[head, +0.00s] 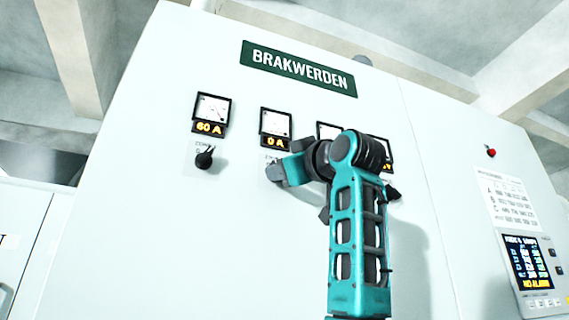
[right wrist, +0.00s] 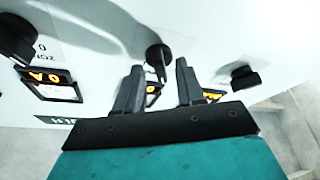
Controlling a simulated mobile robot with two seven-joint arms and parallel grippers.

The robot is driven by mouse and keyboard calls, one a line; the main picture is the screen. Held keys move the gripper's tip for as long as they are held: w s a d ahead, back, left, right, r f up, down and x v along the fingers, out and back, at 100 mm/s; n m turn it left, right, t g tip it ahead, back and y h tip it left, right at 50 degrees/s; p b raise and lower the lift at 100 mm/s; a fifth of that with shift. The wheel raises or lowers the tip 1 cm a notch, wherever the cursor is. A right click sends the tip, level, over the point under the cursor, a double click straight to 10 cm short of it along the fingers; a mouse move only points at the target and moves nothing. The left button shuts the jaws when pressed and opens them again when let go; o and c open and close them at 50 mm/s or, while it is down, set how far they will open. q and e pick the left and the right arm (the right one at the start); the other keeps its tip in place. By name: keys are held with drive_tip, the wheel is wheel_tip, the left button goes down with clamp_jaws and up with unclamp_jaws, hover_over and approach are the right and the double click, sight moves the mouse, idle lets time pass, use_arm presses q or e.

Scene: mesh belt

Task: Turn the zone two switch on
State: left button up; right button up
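A white control panel (head: 240,220) marked BRAKWERDEN carries a row of meters, each with a lit readout and a black rotary switch below. The leftmost switch (head: 204,159) sits under the 60 A readout. A 0 A meter (head: 276,126) is beside it. My right gripper (head: 276,172) is in front of the panel, hiding the middle switches in the head view. In the right wrist view its two fingers are apart and empty, with a black switch (right wrist: 158,55) between their tips, seemingly ahead of them. I cannot read which zone that switch is. My left gripper is out of view.
Another switch (head: 391,193) shows right of my arm; in the right wrist view, switches lie to the left (right wrist: 15,38) and right (right wrist: 244,77). A red button (head: 490,152) and a display unit (head: 530,262) are on the panel's right side.

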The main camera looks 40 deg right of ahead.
drive_tip(key=shift+w, duration=0.15)
drive_tip(key=shift+c, duration=0.3)
clamp_jaws()
idle(0.3)
drive_tip(key=shift+w+a+m+g+h+p, duration=0.1)
drive_tip(key=shift+a+m+g+h+p, duration=0.2)
drive_tip(key=shift+m+h, duration=1.85)
drive_tip(key=shift+s+a+m+g+h+p, duration=0.1)
drive_tip(key=shift+m+g+h+p, duration=0.4)
drive_tip(key=shift+m, duration=3.1)
drive_tip(key=shift+w+a+m+g+h, duration=0.1)
drive_tip(key=shift+a+m+g+h, duration=0.1)
drive_tip(key=shift+m+h, duration=2)
drive_tip(key=shift+d+m+y, duration=0.1)
drive_tip(key=shift+m+y, duration=0.55)
drive_tip(key=shift+m, duration=0.3)
